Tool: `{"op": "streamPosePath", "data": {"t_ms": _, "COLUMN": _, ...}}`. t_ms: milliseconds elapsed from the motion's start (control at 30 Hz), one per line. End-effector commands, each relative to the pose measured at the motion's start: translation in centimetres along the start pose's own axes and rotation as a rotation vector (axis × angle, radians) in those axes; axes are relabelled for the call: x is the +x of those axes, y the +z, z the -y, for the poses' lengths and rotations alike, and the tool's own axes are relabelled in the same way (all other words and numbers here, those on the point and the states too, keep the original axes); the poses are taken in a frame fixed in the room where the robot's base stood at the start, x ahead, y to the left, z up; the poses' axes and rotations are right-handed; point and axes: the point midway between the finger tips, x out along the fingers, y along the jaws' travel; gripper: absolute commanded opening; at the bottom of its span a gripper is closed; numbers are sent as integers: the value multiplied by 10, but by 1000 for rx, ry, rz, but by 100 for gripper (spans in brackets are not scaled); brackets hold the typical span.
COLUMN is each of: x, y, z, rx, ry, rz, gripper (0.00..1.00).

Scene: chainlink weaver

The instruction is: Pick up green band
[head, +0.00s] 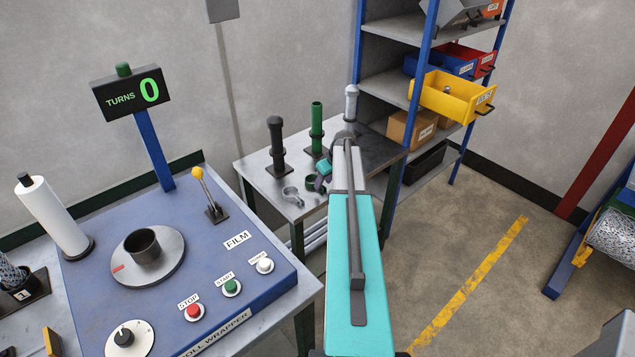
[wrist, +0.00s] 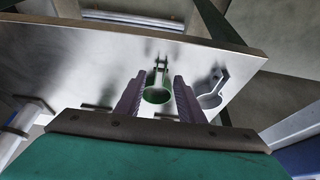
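The green band (head: 312,185) is a small open ring with a forked tab, lying on the small metal table. In the wrist view the green band (wrist: 158,96) shows between the two fingers of my gripper (wrist: 159,98), its tab pointing up in the picture. The fingers are apart, one on each side of the ring. I cannot tell whether they touch it or are still above it. In the head view my gripper (head: 322,177) is over the table, and its fingers hide part of the band.
A grey band (head: 292,195) lies beside the green one and also shows in the wrist view (wrist: 211,99). A black post (head: 276,146) and a green post (head: 316,130) stand behind. A shelf with a yellow bin (head: 452,99) is at right; the roll wrapper (head: 215,300) is at left.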

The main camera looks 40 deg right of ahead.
Motion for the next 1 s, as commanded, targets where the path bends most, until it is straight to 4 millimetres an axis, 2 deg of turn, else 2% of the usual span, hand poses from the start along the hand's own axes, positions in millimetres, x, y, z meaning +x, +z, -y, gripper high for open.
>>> {"op": "streamPosePath", "data": {"t_ms": 300, "x": 23, "y": -1, "z": 0, "rx": 0, "ry": 0, "rz": 0, "gripper": 35}}
{"op": "streamPosePath", "data": {"t_ms": 867, "x": 24, "y": -1, "z": 1, "rx": -2, "ry": 0, "rz": 0, "gripper": 35}}
{"op": "streamPosePath", "data": {"t_ms": 1000, "x": 24, "y": -1, "z": 1, "rx": -2, "ry": 0, "rz": 0, "gripper": 15}}
